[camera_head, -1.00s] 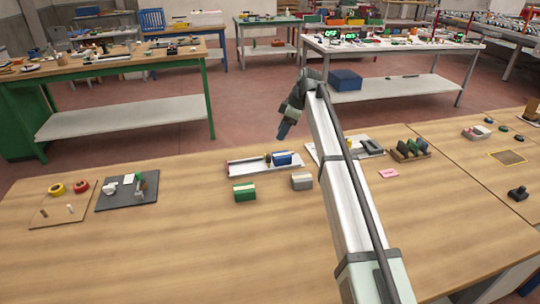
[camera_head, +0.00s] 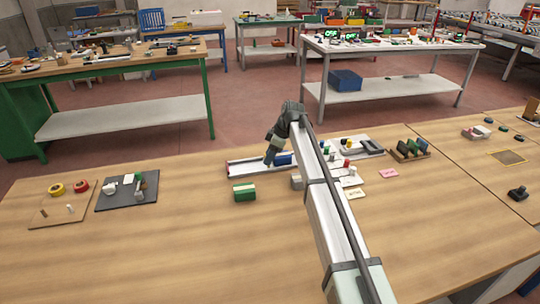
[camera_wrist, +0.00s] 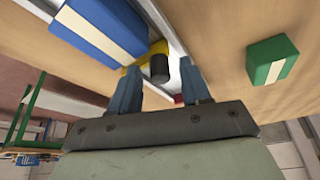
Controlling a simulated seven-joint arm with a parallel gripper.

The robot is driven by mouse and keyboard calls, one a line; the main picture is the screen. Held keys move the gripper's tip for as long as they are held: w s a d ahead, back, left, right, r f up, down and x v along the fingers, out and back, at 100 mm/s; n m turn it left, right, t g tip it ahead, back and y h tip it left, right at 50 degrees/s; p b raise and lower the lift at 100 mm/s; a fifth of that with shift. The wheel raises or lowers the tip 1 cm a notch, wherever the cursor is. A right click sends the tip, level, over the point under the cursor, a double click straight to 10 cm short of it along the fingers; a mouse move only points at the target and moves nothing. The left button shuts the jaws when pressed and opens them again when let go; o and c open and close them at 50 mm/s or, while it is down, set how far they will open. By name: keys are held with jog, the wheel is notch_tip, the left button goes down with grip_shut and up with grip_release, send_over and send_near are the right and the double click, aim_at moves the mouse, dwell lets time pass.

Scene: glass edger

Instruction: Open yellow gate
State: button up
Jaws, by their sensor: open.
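The yellow gate (camera_wrist: 157,46) shows in the wrist view as a small yellow piece with a black cylindrical knob (camera_wrist: 160,69) on it. It sits on the light rail tray (camera_head: 240,168), beside the blue block with a white stripe (camera_wrist: 92,28). My gripper (camera_wrist: 160,66) is open, and its two fingers stand on either side of the knob with nothing clearly gripped. Whether a finger touches the knob I cannot tell. In the head view my gripper (camera_head: 269,160) is over the tray by the blue block (camera_head: 284,159); it hides the gate there.
A green block (camera_head: 244,193) stands in front of the tray, and a grey block (camera_head: 297,182) stands by my arm. A second tray (camera_head: 372,150) and a rack of dark pieces (camera_head: 408,150) are to the right.

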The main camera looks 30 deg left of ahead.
jog(key=shift+c, duration=0.4)
grip_shut()
